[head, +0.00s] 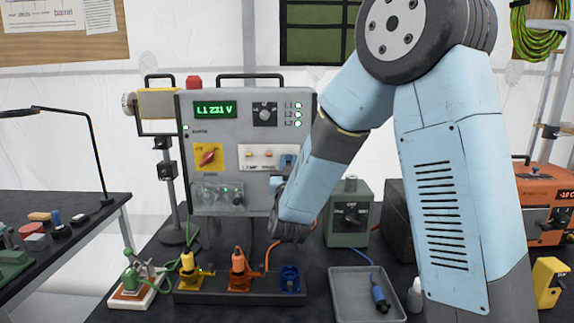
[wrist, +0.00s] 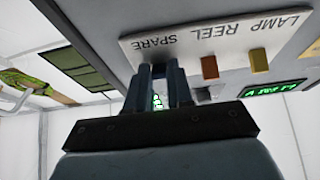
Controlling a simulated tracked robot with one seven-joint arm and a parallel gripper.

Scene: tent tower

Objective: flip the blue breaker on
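The panel's breaker plate (head: 258,156) carries a yellow and an orange breaker at its left and middle. A blue part at the plate's right end (head: 288,161) looks like the blue breaker, partly covered by my arm's end; its lever position cannot be made out. My gripper (head: 279,185) is at the plate's lower right. In the wrist view the picture is upside down, and my gripper's two fingers (wrist: 159,80) reach to the SPARE end of the plate (wrist: 215,42), with a narrow gap between them. They hide the blue breaker there, so contact cannot be told.
The grey panel (head: 230,125) also has a red rotary switch (head: 208,156), a knob (head: 265,113) and a green display (head: 215,109). Below stand yellow, orange and blue plugs on a dark strip (head: 240,297). A grey tray (head: 345,284) lies to the right.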

